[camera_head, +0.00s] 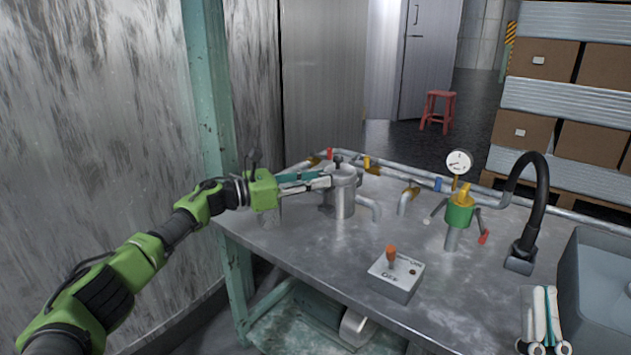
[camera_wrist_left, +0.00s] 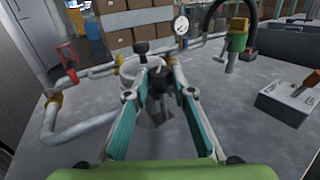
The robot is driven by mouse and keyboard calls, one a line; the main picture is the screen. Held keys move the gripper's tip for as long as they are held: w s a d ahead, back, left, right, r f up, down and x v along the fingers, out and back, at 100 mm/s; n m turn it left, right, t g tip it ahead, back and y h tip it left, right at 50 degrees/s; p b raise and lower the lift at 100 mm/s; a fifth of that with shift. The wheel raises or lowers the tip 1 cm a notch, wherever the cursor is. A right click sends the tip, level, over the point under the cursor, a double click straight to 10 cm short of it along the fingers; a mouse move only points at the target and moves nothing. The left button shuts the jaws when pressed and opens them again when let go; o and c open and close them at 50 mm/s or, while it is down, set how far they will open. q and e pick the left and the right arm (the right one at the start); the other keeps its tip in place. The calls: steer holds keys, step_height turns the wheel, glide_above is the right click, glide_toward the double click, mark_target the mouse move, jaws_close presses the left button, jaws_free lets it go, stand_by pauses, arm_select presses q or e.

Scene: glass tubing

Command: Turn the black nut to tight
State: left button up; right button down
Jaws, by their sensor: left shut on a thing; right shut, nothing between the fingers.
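The black nut (camera_wrist_left: 159,82) shows as a dark shape between my left fingertips in the left wrist view; its edges are blurred. My left gripper (camera_head: 328,180) is shut on it at the left side of an upright metal canister (camera_head: 344,203). The teal fingers stay spread along their length, as the left wrist view also shows (camera_wrist_left: 159,72). In the head view the fingers and canister hide the nut. How far the nut is turned cannot be told. My right gripper (camera_head: 541,312) is shut and empty at the lower right of the head view.
A black knob (camera_head: 338,159) tops the canister. Pipes with coloured valves and a gauge (camera_head: 459,162) line the table's back. A green-yellow valve (camera_head: 460,212), a switch box (camera_head: 396,277), a black faucet (camera_head: 534,205) and a grey basin (camera_head: 598,285) stand to the right.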

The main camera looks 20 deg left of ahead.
arm_select(q)
steer(key=shift+r, duration=0.25)
steer(key=o, duration=1)
steer(key=shift+o, duration=0.7)
steer(key=shift+f, duration=0.1)
steer(key=shift+f, duration=0.1)
steer(key=v, duration=0.8)
